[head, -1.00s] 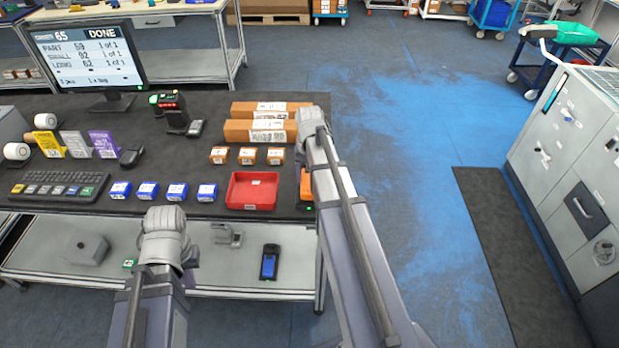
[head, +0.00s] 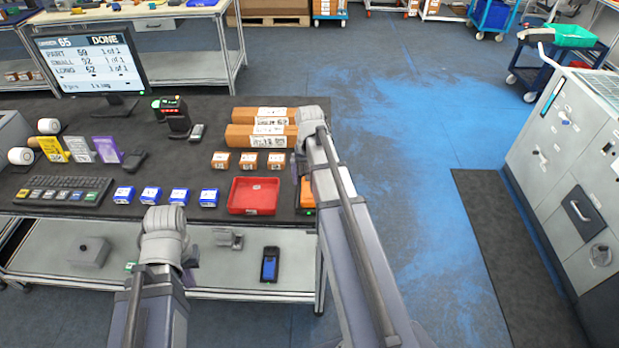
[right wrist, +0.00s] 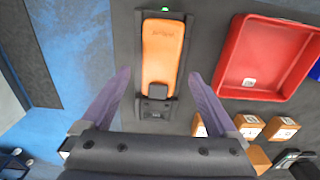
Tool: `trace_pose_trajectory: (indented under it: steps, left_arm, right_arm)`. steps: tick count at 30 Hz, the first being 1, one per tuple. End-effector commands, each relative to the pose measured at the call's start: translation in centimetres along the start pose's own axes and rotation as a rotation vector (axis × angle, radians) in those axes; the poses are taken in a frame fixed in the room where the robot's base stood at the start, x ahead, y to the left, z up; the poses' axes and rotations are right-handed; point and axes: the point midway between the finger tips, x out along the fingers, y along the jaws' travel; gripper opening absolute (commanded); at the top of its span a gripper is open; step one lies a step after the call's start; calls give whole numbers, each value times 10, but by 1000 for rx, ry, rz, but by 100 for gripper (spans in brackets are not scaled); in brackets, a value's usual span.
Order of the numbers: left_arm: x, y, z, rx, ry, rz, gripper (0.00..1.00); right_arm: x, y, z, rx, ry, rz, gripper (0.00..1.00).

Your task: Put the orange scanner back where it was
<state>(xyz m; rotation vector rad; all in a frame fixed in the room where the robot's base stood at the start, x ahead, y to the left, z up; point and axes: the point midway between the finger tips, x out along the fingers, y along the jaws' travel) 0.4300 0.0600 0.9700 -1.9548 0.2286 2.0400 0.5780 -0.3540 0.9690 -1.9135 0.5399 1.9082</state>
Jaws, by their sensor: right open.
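The orange scanner (right wrist: 162,52) lies in a dark cradle (right wrist: 154,108) on the bench, with a small green light at the cradle's end. In the head view the scanner (head: 307,193) is partly covered by my right arm, near the bench's right edge. My right gripper (right wrist: 159,74) is open above it, with one purple finger on each side of the scanner and visible gaps between. In the head view my right gripper is mostly hidden behind its wrist.
A red tray (head: 233,208) stands left of the scanner; it also shows in the right wrist view (right wrist: 226,88). Small orange boxes (head: 249,161), long boxes (head: 255,137) and blue boxes (head: 151,195) are nearby. Open floor (head: 410,140) lies right of the bench.

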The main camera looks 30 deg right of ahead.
Motion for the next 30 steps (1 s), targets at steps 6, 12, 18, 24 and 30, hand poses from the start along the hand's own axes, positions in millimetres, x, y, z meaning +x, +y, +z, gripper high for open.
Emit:
trace_pose_trajectory:
  steps: [6, 12, 18, 24, 30]
  left_arm:
    - [-40, -4, 2, 1, 0, 0, 0]
    - [-70, -7, 4, 1, 0, 0, 0]
    - [-97, -9, 6, -2, 0, 1, 0]
    - [-107, -10, 6, -6, 0, 2, 0]
    - [-106, -10, 6, -6, 0, 2, 0]
  right_arm:
    - [-40, 0, 0, 0, 0, 0, 94]
    - [-70, 0, 0, 0, 0, 0, 94]
    - [-98, 0, 0, 0, 0, 0, 94]
    - [-108, 0, 0, 0, 0, 0, 94]
    - [-107, 0, 0, 0, 0, 0, 94]
